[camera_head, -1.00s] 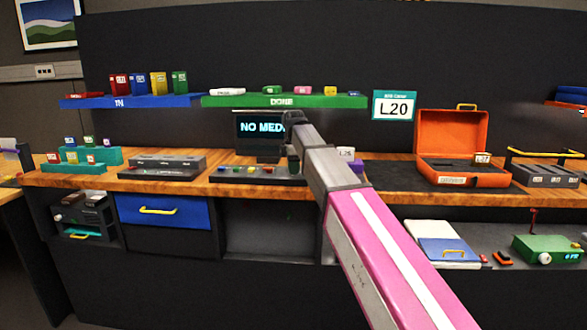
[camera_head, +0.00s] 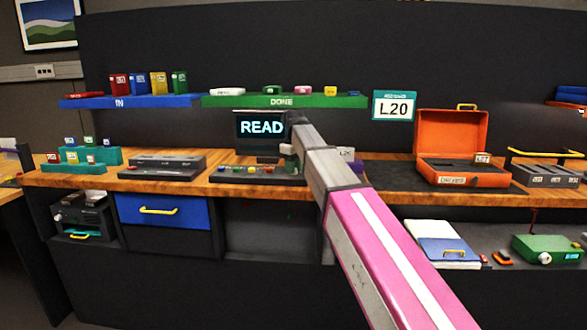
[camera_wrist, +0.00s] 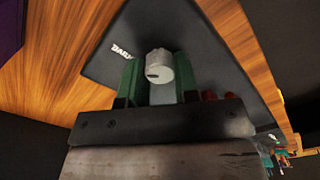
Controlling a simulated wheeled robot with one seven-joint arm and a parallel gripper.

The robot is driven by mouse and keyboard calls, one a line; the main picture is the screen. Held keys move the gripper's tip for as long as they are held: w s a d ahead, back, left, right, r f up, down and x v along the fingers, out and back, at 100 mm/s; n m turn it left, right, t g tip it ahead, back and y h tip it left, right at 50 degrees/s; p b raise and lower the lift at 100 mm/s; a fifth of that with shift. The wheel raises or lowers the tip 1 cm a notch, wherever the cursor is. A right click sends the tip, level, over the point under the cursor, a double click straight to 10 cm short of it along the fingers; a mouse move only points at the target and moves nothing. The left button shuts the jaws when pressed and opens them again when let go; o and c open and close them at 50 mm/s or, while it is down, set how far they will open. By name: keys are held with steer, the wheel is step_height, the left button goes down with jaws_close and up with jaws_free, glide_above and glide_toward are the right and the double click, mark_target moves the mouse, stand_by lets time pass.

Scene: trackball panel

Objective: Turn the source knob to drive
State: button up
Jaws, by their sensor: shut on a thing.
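The source knob (camera_wrist: 160,66) is a pale grey cylinder with a small dark mark, on a dark console that fills the middle of the wrist view. My gripper (camera_wrist: 158,78) has its two green fingers on either side of the knob and is shut on it. A white label (camera_wrist: 122,50), too small to read surely, is printed left of the knob. In the head view the console (camera_head: 250,178) sits on the wooden bench, and my arm hides its right end and the knob. The screen (camera_head: 261,128) behind it shows "READ", its right edge near my arm.
Red buttons (camera_wrist: 209,96) lie close to the right of my fingers. A grey device (camera_head: 160,167) stands left of the console. An open orange case (camera_head: 452,140) stands on a dark mat to the right. A green shelf (camera_head: 285,101) hangs above the screen.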

steer(key=shift+m, duration=0.8)
steer(key=o, duration=0.9)
steer(key=shift+r, duration=0.1)
step_height(320, 180, up, 7)
steer(key=shift+r, duration=0.2)
